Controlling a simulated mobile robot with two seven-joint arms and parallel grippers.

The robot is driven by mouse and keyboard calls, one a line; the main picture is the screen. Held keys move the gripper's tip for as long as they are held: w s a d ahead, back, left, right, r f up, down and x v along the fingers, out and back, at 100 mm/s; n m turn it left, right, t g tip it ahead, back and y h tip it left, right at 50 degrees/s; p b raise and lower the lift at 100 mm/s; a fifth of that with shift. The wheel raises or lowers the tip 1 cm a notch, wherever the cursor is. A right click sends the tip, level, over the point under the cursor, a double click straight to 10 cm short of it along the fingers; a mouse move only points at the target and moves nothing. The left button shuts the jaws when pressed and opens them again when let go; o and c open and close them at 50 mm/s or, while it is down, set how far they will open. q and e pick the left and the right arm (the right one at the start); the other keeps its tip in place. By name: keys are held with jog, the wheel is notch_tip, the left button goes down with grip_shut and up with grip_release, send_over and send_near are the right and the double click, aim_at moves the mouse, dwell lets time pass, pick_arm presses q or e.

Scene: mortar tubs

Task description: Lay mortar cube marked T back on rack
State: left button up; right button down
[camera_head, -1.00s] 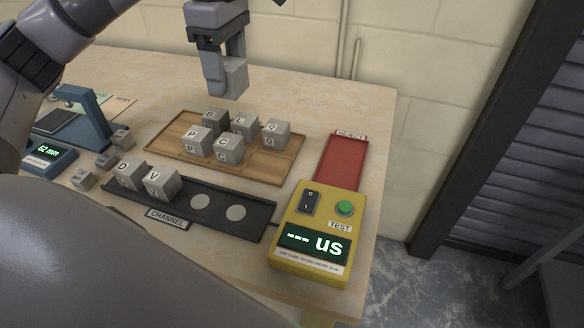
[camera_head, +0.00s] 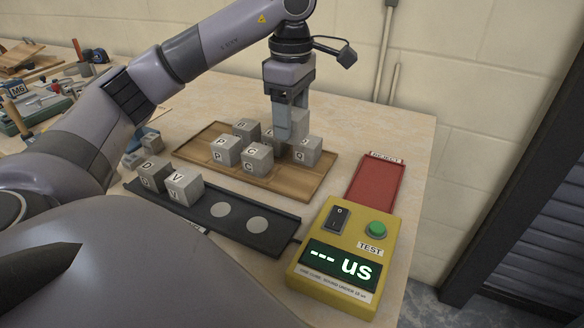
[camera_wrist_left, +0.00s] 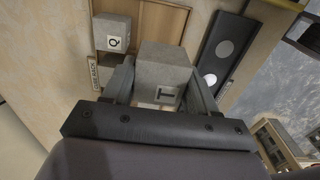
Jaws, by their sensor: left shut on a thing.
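My left gripper (camera_head: 290,135) is shut on a grey mortar cube (camera_head: 299,122), fingers pointing down. In the left wrist view the held cube (camera_wrist_left: 166,68) shows a T label between the fingers. It is over the back part of the wooden rack (camera_head: 312,188); I cannot tell whether it touches anything below. On the rack stand cube P (camera_head: 227,150), cube G (camera_head: 257,159), cube Q (camera_head: 306,151) and another at the back left (camera_head: 245,129). One more behind the fingers is mostly hidden. Cube Q (camera_wrist_left: 112,35) is beside the held cube in the wrist view.
The black channel (camera_head: 275,236) holds cubes D (camera_head: 152,170) and V (camera_head: 184,186), with two round pads bare. A yellow tester (camera_head: 334,288) reads "--- us". The red reject tray (camera_head: 376,183) is empty. The rack's front right is bare.

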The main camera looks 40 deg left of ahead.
pick_arm(q)
notch_tip(320, 180, down, 5)
jog(key=shift+f, duration=0.2)
jog(key=shift+f+b, duration=0.3)
jog(key=shift+f, duration=2.15)
jog(key=shift+f, duration=0.2)
jog(key=o, duration=1.2)
jog(key=shift+o, duration=0.2)
jog(key=shift+r, duration=0.1)
